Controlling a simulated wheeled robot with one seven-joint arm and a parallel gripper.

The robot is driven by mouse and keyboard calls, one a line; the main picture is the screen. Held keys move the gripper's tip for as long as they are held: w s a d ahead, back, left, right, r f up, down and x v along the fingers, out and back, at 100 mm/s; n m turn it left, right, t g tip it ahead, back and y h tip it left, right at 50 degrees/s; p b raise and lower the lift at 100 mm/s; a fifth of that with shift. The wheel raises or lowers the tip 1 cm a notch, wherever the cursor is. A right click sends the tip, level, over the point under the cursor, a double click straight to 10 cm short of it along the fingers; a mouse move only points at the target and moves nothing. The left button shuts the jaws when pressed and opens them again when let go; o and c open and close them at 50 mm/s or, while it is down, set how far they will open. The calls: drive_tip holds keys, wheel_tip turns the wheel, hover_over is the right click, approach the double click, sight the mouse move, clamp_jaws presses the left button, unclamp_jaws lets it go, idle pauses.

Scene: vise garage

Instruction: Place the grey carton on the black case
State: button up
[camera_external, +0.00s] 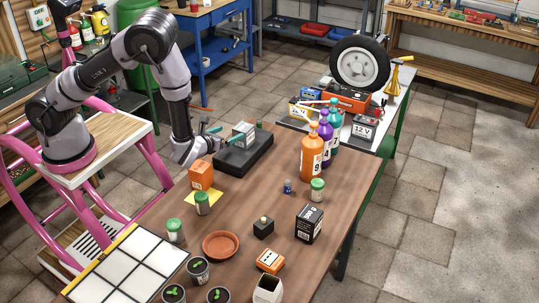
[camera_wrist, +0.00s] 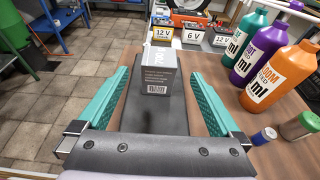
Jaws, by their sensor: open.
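The grey carton (camera_external: 243,134) sits upright on top of the black case (camera_external: 244,157) near the far left part of the wooden table. In the wrist view the carton (camera_wrist: 160,72) stands on the dark case (camera_wrist: 172,115), straight ahead, with a barcode label on its near face. My gripper (camera_external: 212,137) is at the left end of the case, beside the carton. In the wrist view its two teal fingers (camera_wrist: 158,98) are spread wide on either side, with a visible gap to the carton. Nothing is held between them.
Orange (camera_external: 312,151), purple and teal bottles stand right of the case. An orange box (camera_external: 201,175) on a yellow sheet is just in front of my gripper. Small jars, a black box (camera_external: 308,223), a clay dish (camera_external: 221,245) and a white-tiled tray (camera_external: 128,266) occupy the nearer table.

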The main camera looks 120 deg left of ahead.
drive_tip(key=shift+v, duration=0.85)
drive_tip(key=s+d+r+n+g+h, duration=0.1)
drive_tip(key=d+r+n, duration=0.3)
drive_tip(key=r, duration=0.5)
drive_tip(key=s+d+r+n+g+h, duration=0.15)
drive_tip(key=d+r+n, duration=0.25)
drive_tip(key=r, duration=0.5)
drive_tip(key=s+d+r+n+t+h, duration=0.2)
drive_tip(key=d+r+t+h, duration=0.1)
drive_tip(key=d+r, duration=0.3)
drive_tip(key=s+d+r+n+t+h, duration=0.2)
drive_tip(key=d+r, duration=0.3)
drive_tip(key=d, duration=0.6)
drive_tip(key=s+d+r+n+t+h, duration=0.1)
drive_tip(key=s+d+r+t+h, duration=0.2)
drive_tip(key=d, duration=0.6)
wheel_tip(320, 180, up, 4)
drive_tip(key=shift+s+f+n+t+h, duration=0.15)
drive_tip(key=shift+s+n+t+h, duration=0.2)
drive_tip(key=shift+t+h, duration=0.6)
